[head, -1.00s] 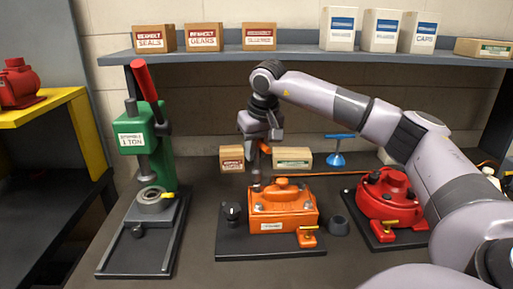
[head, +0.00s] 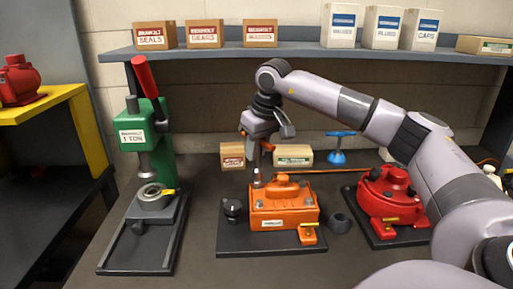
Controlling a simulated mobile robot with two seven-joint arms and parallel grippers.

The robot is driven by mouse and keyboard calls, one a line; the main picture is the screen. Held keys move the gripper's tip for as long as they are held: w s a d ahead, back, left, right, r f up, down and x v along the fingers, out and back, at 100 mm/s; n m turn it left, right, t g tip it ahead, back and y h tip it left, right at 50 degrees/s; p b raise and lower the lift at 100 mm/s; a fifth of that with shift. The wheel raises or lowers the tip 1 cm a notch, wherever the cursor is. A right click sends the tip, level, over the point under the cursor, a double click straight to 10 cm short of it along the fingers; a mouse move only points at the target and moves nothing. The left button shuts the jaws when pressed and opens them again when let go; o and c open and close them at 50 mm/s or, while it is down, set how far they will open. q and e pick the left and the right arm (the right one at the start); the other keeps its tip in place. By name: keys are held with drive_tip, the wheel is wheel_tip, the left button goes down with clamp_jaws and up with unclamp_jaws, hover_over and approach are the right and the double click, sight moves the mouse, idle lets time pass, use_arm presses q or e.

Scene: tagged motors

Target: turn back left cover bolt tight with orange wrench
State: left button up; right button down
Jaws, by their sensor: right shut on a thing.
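The orange motor (head: 284,216) stands on a dark base plate (head: 235,251), with bolts on its cover. My right gripper (head: 257,156) points down above the cover's back left corner. It is shut on the orange wrench (head: 268,146), of which only a small orange part shows beside the fingers. A grey metal piece (head: 257,180) stands right under the gripper at the back left corner; I cannot tell if it is the bolt or the wrench's end. The back left bolt itself is not clear. My left gripper is not in view.
A green press (head: 135,137) stands at left and a red motor (head: 388,205) at right. A blue-topped tool (head: 338,146) and small boxes (head: 293,156) are behind. The shelf (head: 290,53) with boxes runs above.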

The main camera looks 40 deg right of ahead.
drive_tip(key=shift+f+b, duration=0.5)
drive_tip(key=shift+f, duration=0.6)
